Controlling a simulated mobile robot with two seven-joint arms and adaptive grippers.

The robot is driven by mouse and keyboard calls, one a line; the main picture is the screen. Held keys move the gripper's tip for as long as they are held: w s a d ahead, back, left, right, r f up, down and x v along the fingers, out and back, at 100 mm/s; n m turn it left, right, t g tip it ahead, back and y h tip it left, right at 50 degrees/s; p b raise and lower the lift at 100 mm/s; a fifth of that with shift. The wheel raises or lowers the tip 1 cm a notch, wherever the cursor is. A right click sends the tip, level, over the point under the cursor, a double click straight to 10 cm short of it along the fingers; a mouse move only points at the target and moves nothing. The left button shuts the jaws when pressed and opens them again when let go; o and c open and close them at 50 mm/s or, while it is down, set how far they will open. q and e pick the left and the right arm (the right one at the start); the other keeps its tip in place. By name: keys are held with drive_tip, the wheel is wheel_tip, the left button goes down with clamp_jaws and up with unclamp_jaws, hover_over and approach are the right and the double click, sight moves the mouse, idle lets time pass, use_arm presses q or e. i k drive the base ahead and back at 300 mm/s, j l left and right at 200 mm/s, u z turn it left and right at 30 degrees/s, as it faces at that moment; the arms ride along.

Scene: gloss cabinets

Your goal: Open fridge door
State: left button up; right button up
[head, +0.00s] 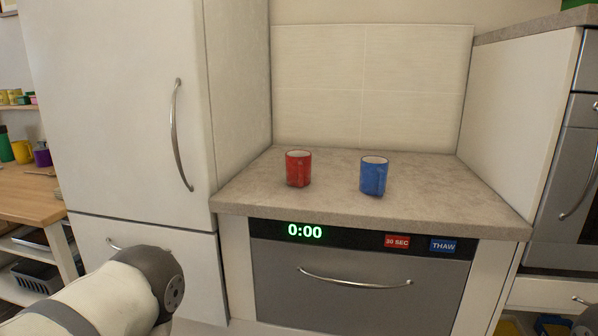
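The tall white fridge (120,105) stands at the left in the head view, with its upper door shut. The door's long curved metal handle (175,135) runs upright near the door's right edge. A lower white door or drawer front (180,262) is also shut. Its metal handle (125,244) is partly hidden by my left arm. My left arm comes in from the lower left, in front of the lower front and well below the long handle. Its gripper cannot be made out. A small dark part shows at the lower right edge; my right gripper is not visible.
A red mug (298,168) and a blue mug (373,176) stand on the grey counter (440,190). Below is a built-in microwave (355,270), shut. A wooden table (30,192) stands at the left. A tall oven cabinet (570,150) is at the right.

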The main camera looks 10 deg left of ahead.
sight(121, 87)
drive_tip(key=u, duration=1.45)
